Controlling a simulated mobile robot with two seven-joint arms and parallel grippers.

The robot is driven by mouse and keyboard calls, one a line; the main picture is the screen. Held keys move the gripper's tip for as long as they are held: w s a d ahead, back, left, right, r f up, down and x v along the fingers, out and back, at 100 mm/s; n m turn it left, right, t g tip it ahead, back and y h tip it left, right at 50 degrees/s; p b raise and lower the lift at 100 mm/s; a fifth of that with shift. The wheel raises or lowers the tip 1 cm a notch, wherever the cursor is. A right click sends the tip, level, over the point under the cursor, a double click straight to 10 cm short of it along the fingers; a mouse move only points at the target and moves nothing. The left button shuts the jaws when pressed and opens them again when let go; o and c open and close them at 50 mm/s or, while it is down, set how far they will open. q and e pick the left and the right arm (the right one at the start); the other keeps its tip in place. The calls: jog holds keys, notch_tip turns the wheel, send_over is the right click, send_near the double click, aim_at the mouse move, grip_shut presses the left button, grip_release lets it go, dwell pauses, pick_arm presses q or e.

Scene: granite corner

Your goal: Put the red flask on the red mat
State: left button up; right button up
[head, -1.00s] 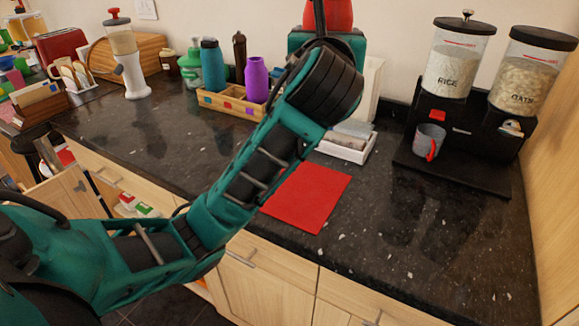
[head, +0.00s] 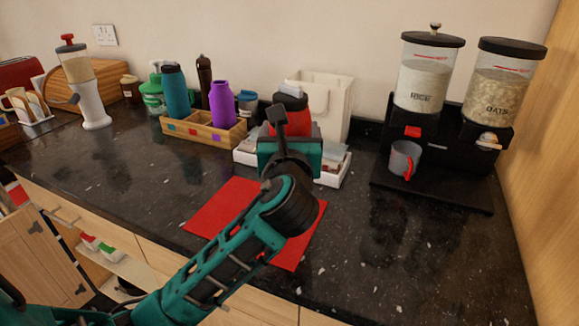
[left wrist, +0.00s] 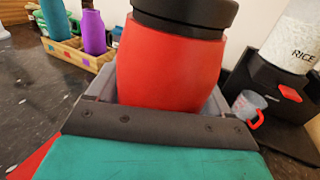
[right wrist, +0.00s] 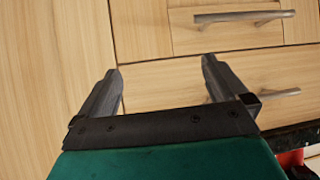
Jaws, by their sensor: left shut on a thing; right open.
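The red flask (left wrist: 170,65) with a black lid is upright between the fingers of my left gripper (left wrist: 165,95), which is shut on it. In the head view the flask (head: 303,120) shows behind the teal gripper body, above the back part of the counter beyond the mat. The flask's base is hidden. The red mat (head: 222,208) lies flat near the counter's front edge, partly covered by my left arm. My right gripper (right wrist: 160,85) is open and empty, facing wooden drawer fronts; it is not in the head view.
A wooden crate (head: 183,137) with a teal bottle (head: 176,92) and a purple bottle (head: 221,104) stands behind left. A white tray (head: 336,174) sits behind the gripper. A dispenser stand (head: 440,190) with a grey cup (head: 404,160) is at right. Counter left of the mat is clear.

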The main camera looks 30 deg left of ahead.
pick_arm(q)
notch_tip(320, 180, down, 6)
jog(key=shift+r+b, duration=0.15)
jog(key=shift+b, duration=0.55)
jog(key=shift+r, duration=0.1)
jog(key=o, duration=1.2)
jog(key=shift+f, duration=0.2)
jog(key=shift+o, duration=0.2)
jog(key=shift+r, duration=0.1)
jog(key=shift+s+d, duration=0.1)
jog(key=shift+s, duration=0.05)
jog(key=v, duration=1.1)
jog(key=shift+s+d, duration=0.15)
jog(key=shift+s, duration=0.15)
